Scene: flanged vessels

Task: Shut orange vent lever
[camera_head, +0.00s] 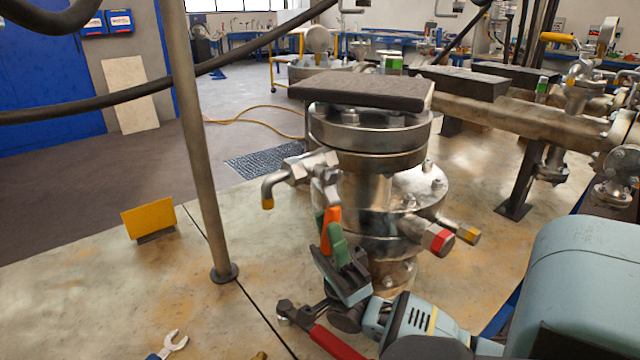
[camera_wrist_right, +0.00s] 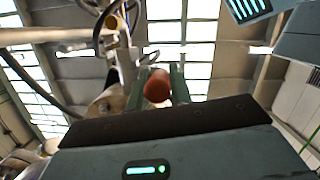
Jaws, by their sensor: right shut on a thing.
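The orange vent lever (camera_head: 332,215) hangs down below a small steel vent valve (camera_head: 325,178) on the left side of the flanged vessel (camera_head: 370,175). A bent outlet with a yellow tip (camera_head: 268,192) sticks out to the left of the valve. My right gripper (camera_head: 330,232) comes up from below, its green fingers shut on the lever. In the right wrist view, the lever's round orange end (camera_wrist_right: 157,86) sits between the two fingers (camera_wrist_right: 158,93). The fingers hide part of the lever. My left gripper is not in view.
A red-handled tool (camera_head: 335,343) and a wrench (camera_head: 170,346) lie on the bench in front. A vertical pole (camera_head: 203,150) stands left of the vessel. A yellow sign (camera_head: 148,221) stands further left. Red and yellow capped stubs (camera_head: 438,239) stick out at the vessel's right.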

